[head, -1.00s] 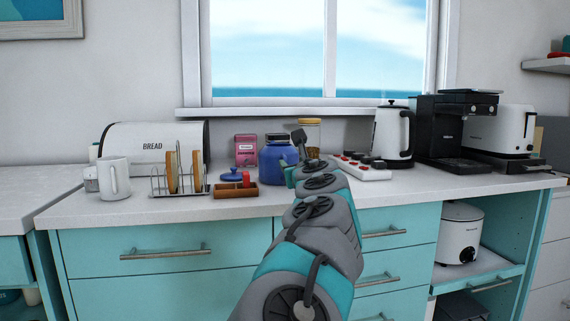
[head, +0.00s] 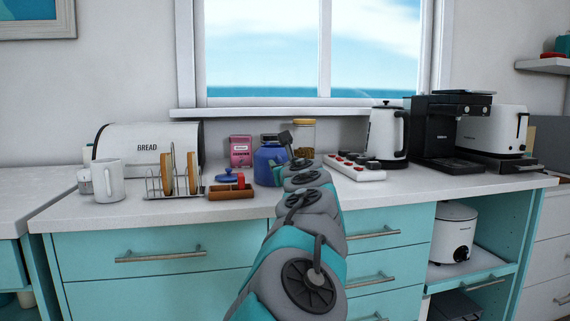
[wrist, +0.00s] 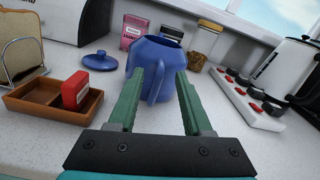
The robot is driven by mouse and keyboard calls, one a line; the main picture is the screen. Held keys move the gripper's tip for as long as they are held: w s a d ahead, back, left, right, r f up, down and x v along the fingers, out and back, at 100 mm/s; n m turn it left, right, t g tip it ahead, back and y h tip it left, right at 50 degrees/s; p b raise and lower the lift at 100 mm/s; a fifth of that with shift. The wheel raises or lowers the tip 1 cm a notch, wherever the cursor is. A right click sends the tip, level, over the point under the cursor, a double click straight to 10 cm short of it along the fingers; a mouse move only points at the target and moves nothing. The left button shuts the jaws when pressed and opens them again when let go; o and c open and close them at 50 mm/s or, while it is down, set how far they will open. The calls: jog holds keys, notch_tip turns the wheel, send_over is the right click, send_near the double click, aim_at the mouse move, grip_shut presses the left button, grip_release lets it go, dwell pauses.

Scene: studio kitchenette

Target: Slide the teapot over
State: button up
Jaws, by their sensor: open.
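The blue teapot (head: 268,162) stands upright on the white counter, with its top open. In the wrist view the teapot (wrist: 145,55) is straight ahead, its handle (wrist: 158,84) facing me. My gripper (wrist: 160,74) is open, its two green fingers pointing at the teapot with the handle showing between them. Whether the fingers touch the pot I cannot tell. In the head view my arm hides most of the gripper and the teapot's right side. A blue lid (wrist: 100,60) lies on the counter left of the teapot.
A wooden tray (wrist: 30,108) with a red box (wrist: 76,90) is close on the left. A pink packet (head: 241,152) and a jar (head: 303,140) stand behind. A switch panel (wrist: 236,99) and kettle (head: 388,135) are to the right. Bare counter lies between teapot and panel.

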aim_at(280, 160)
jog(key=shift+p+x, duration=0.5)
jog(key=shift+x, duration=1.55)
grip_shut()
